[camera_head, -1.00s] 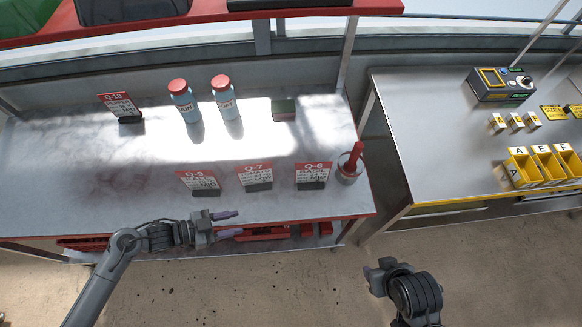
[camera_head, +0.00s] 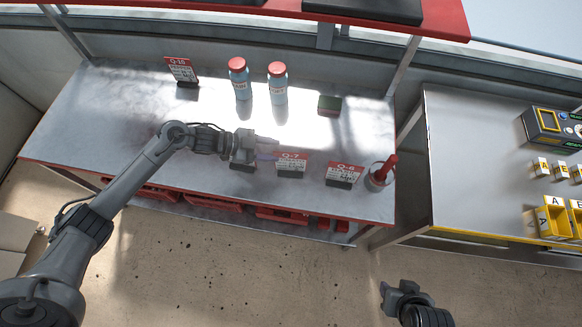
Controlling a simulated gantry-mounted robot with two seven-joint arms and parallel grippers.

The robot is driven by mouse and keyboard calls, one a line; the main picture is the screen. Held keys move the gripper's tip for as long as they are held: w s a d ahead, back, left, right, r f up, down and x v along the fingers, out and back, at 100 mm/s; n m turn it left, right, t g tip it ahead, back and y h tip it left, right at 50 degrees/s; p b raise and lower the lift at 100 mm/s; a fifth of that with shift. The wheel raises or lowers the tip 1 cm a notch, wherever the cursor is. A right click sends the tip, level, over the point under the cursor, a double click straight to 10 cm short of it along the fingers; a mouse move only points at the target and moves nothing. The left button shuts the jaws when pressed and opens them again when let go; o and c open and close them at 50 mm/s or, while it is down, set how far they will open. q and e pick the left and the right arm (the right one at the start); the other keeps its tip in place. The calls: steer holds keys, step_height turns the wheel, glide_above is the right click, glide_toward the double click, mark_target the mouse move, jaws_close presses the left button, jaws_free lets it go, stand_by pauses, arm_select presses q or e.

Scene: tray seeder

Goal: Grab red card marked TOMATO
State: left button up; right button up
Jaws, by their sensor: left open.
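Red-and-white cards stand in dark holders on the left bench: Q-10 (camera_head: 181,70) at the back left, Q-7 (camera_head: 292,162) and Q-6 (camera_head: 345,172) near the front edge. Their smaller print is too small to read, so I cannot tell which one says TOMATO. My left gripper (camera_head: 270,149) is open over the bench, its fingers pointing right, close to the left side of Q-7. It covers the spot of the Q-5 card, which is hidden. I cannot tell whether it touches a card. My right gripper (camera_head: 391,294) is low, over the floor, away from the cards.
A cup with a red-handled tool (camera_head: 379,178) stands at the bench's right end. A second bench (camera_head: 470,165) with yellow bins (camera_head: 553,221) is to the right.

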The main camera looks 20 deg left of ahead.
mark_target(288, 154)
arm_select(q)
steer(key=shift+f+x, duration=0.25)
steer(key=shift+x, duration=2.6)
steer(key=shift+s+a, duration=0.1)
steer(key=shift+a, duration=0.05)
steer(key=shift+c, duration=0.2)
jaws_close()
